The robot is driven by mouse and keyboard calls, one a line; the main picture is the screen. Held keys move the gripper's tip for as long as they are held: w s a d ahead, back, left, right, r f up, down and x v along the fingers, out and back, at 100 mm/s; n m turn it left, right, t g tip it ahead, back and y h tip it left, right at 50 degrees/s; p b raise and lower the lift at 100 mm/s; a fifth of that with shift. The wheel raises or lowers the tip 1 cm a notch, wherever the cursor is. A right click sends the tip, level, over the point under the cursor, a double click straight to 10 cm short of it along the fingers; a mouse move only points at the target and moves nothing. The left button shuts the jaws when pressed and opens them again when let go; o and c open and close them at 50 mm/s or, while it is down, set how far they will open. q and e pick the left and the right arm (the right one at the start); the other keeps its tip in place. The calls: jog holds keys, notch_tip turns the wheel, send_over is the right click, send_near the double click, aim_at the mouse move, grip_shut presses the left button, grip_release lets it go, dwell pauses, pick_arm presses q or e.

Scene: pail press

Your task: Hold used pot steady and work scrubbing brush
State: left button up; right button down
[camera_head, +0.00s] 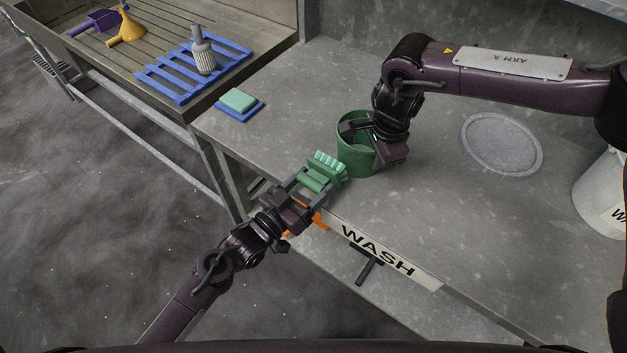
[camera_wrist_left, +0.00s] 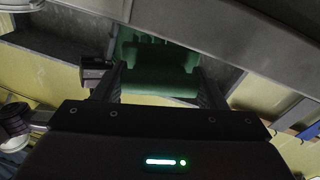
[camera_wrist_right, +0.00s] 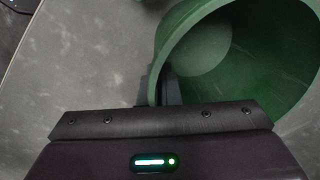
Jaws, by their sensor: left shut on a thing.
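The used pot (camera_head: 357,164), a green open pail, stands upright on the grey bench; its inside shows in the right wrist view (camera_wrist_right: 200,70). My right gripper (camera_head: 375,140) is at its rim from above, with its fingers (camera_wrist_right: 162,88) close together either side of the wall, shut on it. The scrubbing brush (camera_head: 318,180) is green with pale ridged bristles. My left gripper (camera_head: 311,188) is shut on it, holding it at the bench's front edge, left of the pot and apart from it. The brush also shows in the left wrist view (camera_wrist_left: 160,65), between the fingers.
A round grey lid or disc (camera_head: 501,143) lies right of the pot. A white bucket (camera_head: 603,195) stands at the far right. A green sponge (camera_head: 238,100) lies on a blue pad at the back left.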

jog(key=c, duration=1.6)
grip_release()
jog(key=r, duration=0.8)
jog(key=s+r, duration=0.1)
jog(key=r, duration=0.3)
jog(key=shift+d, duration=0.2)
